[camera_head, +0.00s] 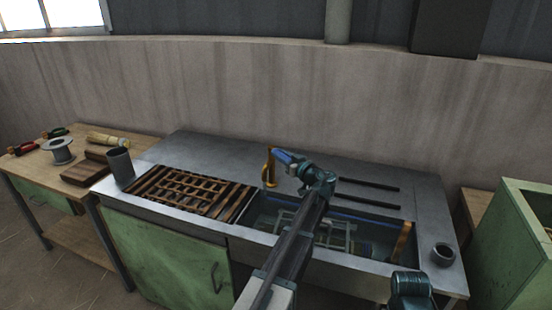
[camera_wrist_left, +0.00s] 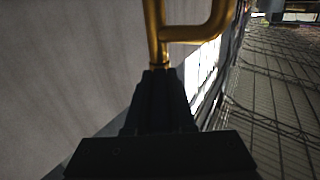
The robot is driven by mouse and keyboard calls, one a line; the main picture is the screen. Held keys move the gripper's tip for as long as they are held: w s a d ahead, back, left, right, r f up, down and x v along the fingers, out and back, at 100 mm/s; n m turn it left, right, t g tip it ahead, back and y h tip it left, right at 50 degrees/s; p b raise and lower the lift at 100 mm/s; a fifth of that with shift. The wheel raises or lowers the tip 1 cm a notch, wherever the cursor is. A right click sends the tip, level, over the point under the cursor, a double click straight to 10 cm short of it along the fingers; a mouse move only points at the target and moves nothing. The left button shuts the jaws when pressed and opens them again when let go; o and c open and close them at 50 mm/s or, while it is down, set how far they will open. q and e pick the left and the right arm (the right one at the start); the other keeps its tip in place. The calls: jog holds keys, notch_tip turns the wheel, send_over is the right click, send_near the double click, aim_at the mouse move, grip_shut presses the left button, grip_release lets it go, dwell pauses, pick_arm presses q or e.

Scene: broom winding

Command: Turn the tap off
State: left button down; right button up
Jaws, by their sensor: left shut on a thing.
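The brass tap (camera_head: 268,172) stands at the back left of the sink (camera_head: 262,222). My left arm reaches over the sink, and my left gripper (camera_head: 277,155) is at the top of the tap. In the left wrist view, the dark fingers (camera_wrist_left: 160,78) are shut on an upright brass part of the tap (camera_wrist_left: 157,35), with a curved brass pipe branching to the right above them. The head view is too coarse to show the exact grip or whether water runs. My right gripper is out of view.
A slatted wooden rack (camera_head: 190,190) lies left of the sink. A grey cup (camera_head: 120,163) stands on the counter's left end, and a small dark pot (camera_head: 443,254) on its right end. Two dark bars (camera_head: 368,184) lie behind the sink. A green cabinet (camera_head: 510,245) stands at right.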

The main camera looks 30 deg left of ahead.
pick_arm(q)
jog(key=shift+w+d+n+g+y, duration=0.15)
jog(key=shift+w+n+g, duration=0.35)
jog(key=shift+n+g, duration=0.85)
jog(key=shift+w+n+g+y, duration=0.25)
jog(key=shift+w+n+g, duration=0.4)
jog(key=shift+g, duration=1.25)
jog(key=shift+w+d+n+g+y, duration=0.1)
jog(key=shift+w+n+g+y, duration=0.15)
jog(key=shift+n+g, duration=1.2)
jog(key=shift+a+g, duration=0.1)
jog(key=shift+g, duration=0.4)
jog(key=c, duration=0.8)
grip_release()
jog(key=shift+o, duration=0.2)
jog(key=w+d, duration=0.2)
jog(key=d, duration=1.1)
jog(key=shift+w+d, duration=0.3)
